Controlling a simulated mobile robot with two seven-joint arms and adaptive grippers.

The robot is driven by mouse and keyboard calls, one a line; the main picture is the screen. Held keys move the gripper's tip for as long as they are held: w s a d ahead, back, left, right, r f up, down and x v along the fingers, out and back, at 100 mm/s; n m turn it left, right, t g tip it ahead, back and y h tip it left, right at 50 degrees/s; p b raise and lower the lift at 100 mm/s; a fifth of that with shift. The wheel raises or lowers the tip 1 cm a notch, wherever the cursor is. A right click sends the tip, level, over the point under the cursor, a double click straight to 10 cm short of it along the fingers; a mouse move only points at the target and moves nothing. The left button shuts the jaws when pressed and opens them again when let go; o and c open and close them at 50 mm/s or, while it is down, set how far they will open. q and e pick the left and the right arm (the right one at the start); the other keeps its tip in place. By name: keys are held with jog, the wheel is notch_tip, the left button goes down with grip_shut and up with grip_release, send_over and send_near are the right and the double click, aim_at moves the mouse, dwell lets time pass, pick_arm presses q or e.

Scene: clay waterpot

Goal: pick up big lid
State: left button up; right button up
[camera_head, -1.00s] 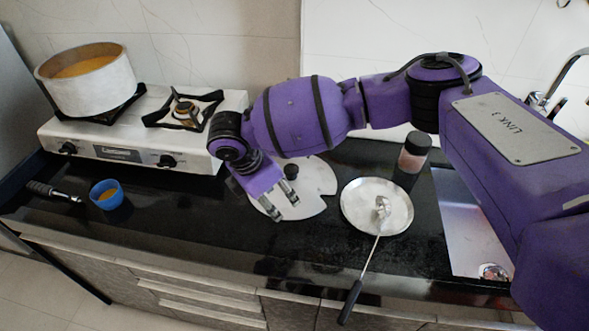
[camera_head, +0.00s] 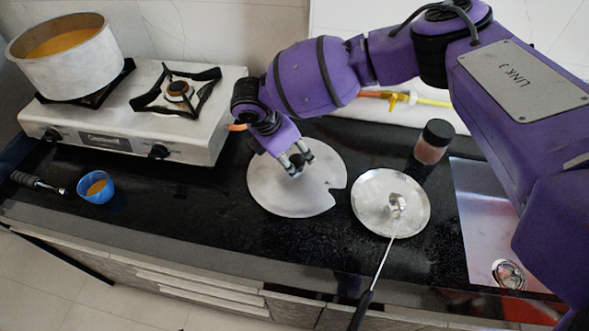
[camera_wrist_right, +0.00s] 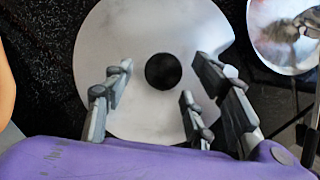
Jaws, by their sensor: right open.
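The big lid (camera_head: 277,191) is a flat, round silver-grey plate with a notch in its right edge, lying on the black counter. In the right wrist view the lid (camera_wrist_right: 118,42) shows its round black knob (camera_wrist_right: 163,71) near the middle. My right gripper (camera_head: 294,163) is over the lid from behind in the head view and hides part of it. In the right wrist view its fingers (camera_wrist_right: 168,88) are spread and empty, with the knob seen between and ahead of them. Contact with the knob cannot be made out. My left gripper is not in view.
A steel plate (camera_head: 370,212) with a ladle (camera_head: 380,262) lies right of the lid, and a dark-capped jar (camera_head: 431,147) stands behind it. A gas stove (camera_head: 190,137) with a pot (camera_head: 68,68) and a blue cup (camera_head: 97,188) are left. A sink (camera_head: 490,215) is far right.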

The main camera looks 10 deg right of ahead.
jog(key=shift+w+d+f, duration=0.1)
jog(key=shift+d+f, duration=0.05)
jog(key=shift+f, duration=0.35)
jog(key=c, duration=0.8)
grip_shut()
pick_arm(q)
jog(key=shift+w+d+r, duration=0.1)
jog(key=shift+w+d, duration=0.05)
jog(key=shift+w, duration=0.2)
